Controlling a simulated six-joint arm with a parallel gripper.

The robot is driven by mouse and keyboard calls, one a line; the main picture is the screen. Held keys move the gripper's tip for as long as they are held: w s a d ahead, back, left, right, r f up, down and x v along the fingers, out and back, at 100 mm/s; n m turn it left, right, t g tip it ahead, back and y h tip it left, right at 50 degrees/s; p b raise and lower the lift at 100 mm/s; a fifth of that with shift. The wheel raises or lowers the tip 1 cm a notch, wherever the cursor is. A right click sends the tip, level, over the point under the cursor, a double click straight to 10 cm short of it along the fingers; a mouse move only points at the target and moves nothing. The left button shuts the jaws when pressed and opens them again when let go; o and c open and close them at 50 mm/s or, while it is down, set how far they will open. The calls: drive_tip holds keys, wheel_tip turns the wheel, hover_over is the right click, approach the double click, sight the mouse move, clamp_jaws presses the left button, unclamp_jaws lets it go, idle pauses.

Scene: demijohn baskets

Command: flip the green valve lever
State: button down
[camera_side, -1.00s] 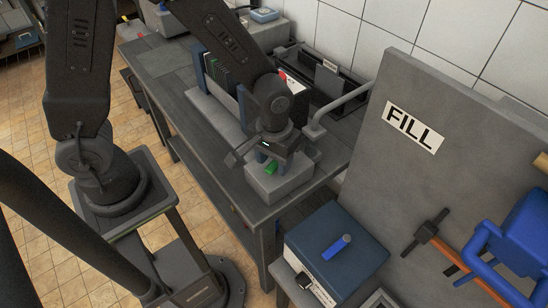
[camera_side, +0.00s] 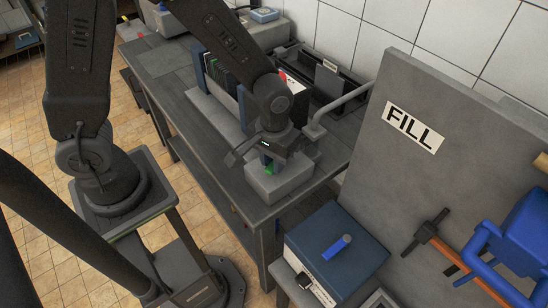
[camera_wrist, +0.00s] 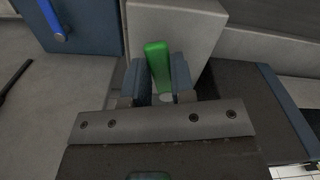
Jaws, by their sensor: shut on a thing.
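The green valve lever (camera_wrist: 158,62) stands up between my gripper's two blue-grey finger pads in the wrist view, against a light grey block (camera_wrist: 205,25). My gripper (camera_wrist: 157,85) is shut on the lever, one pad on each side. In the side view my gripper (camera_side: 267,163) points down at the top of the grey block (camera_side: 280,182) near the bench's front corner. Only a small part of the green lever (camera_side: 269,170) shows there; the fingers hide the rest.
A blue box (camera_side: 335,250) with a blue lever on top stands to the right of the bench. A grey panel marked FILL (camera_side: 413,128) rises behind it. Several upright binders (camera_side: 222,75) stand on the bench behind my wrist. A curved grey pipe (camera_side: 340,108) is right of my gripper.

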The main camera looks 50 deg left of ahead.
drive_tip(key=shift+s+a+m, duration=0.1)
drive_tip(key=shift+a+m, duration=0.3)
drive_tip(key=shift+m, duration=0.5)
drive_tip(key=shift+a+m, duration=0.35)
drive_tip(key=shift+m, duration=0.55)
drive_tip(key=c, duration=1)
unclamp_jaws()
drive_tip(key=shift+o, duration=0.2)
wheel_tip(320, 180, up, 14)
drive_tip(key=s+a+r+t, duration=0.5)
drive_tip(key=s+a+r, duration=0.2)
drive_tip(key=s, duration=0.2)
drive_tip(key=shift+s+t, duration=0.3)
drive_tip(key=shift+s, duration=0.1)
